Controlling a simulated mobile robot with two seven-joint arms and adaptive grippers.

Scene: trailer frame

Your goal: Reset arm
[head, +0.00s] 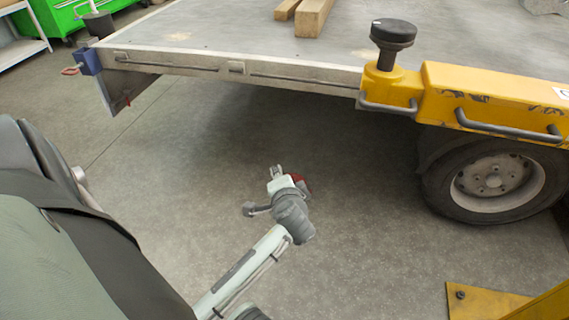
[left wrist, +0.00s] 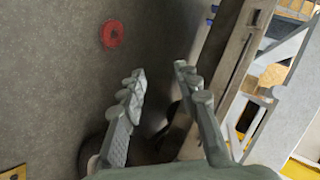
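My left gripper (head: 277,172) is above the floor in front of the trailer frame (head: 175,62), at the end of my pale arm that comes up from the lower edge. In the left wrist view the two grey fingers of the left gripper (left wrist: 158,78) stand apart with nothing held between them. My right gripper is in neither view.
The trailer has a yellow side beam (head: 490,90), a black knob (head: 393,33) and a wheel (head: 495,182) at the right. Wooden blocks (head: 312,17) lie on its deck. A yellow part (head: 485,300) stands at lower right. The floor (head: 375,240) right of my arm is clear.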

